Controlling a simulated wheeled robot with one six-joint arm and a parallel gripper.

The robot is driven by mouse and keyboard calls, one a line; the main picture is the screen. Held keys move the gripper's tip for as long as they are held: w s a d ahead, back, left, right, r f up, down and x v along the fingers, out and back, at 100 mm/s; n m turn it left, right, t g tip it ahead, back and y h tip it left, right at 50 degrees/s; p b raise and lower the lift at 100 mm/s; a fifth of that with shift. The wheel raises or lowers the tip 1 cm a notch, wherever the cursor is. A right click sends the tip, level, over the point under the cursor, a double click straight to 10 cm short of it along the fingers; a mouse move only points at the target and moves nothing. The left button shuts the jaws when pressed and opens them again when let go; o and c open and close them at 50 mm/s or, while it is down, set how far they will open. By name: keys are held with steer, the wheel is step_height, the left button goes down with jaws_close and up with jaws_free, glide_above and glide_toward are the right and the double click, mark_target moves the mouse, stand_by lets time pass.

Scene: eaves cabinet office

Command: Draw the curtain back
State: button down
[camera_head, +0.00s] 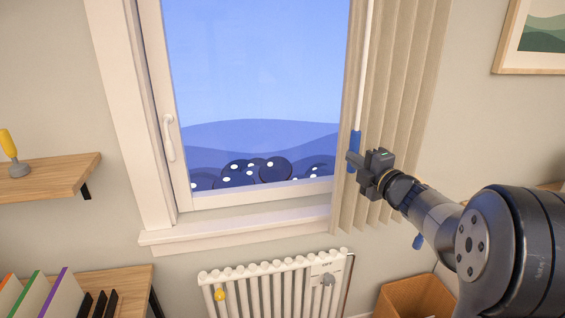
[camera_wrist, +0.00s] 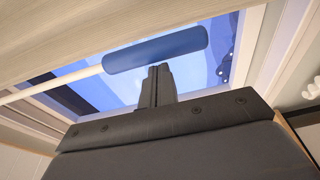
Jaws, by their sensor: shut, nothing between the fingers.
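The beige pleated curtain (camera_head: 405,80) hangs gathered in folds at the right side of the window, and most of the glass (camera_head: 255,80) is uncovered. A white wand (camera_head: 366,70) hangs in front of its left edge and ends in a blue handle (camera_head: 355,150). My gripper (camera_head: 352,158) is at the lower part of the blue handle, with its fingers closed together. In the wrist view the blue handle (camera_wrist: 155,49) lies just beyond the shut fingertips (camera_wrist: 158,72), not between them. I cannot tell whether they touch.
A white radiator (camera_head: 275,285) with a yellow knob stands below the window sill (camera_head: 235,230). A wooden shelf (camera_head: 50,178) is on the left wall, with books on a lower one. A wooden box (camera_head: 415,297) is below my arm. A framed picture (camera_head: 530,38) hangs upper right.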

steer(key=w+d+p, duration=0.1)
steer(key=w+d, duration=0.2)
steer(key=d, duration=0.8)
steer(key=shift+w+d, duration=0.15)
steer(key=shift+d, duration=0.1)
steer(key=shift+a, duration=0.1)
